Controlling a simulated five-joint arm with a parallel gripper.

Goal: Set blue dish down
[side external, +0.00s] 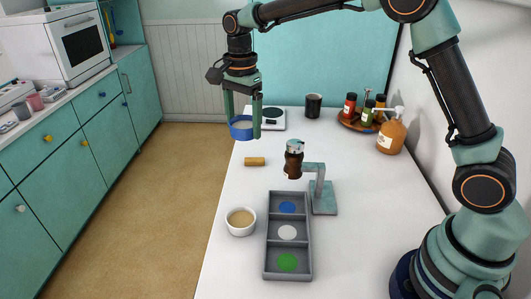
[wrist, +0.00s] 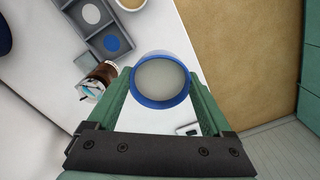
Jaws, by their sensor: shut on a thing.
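My gripper (side external: 242,122) is shut on the blue dish (side external: 240,134), a small round blue bowl with a pale inside. The dish is held in the air near the left edge of the white counter, clear of any surface. In the wrist view the blue dish (wrist: 161,101) sits between the two green fingers, and its pale, greyish inside faces the camera.
A grey tray (side external: 305,230) with blue, white and green discs lies on the counter (side external: 370,215). Beside it are a cream bowl (side external: 241,232), a brown bottle on a stand (side external: 323,208) and a wooden block (side external: 255,161). A scale, mug, spice jars and pump bottle stand behind.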

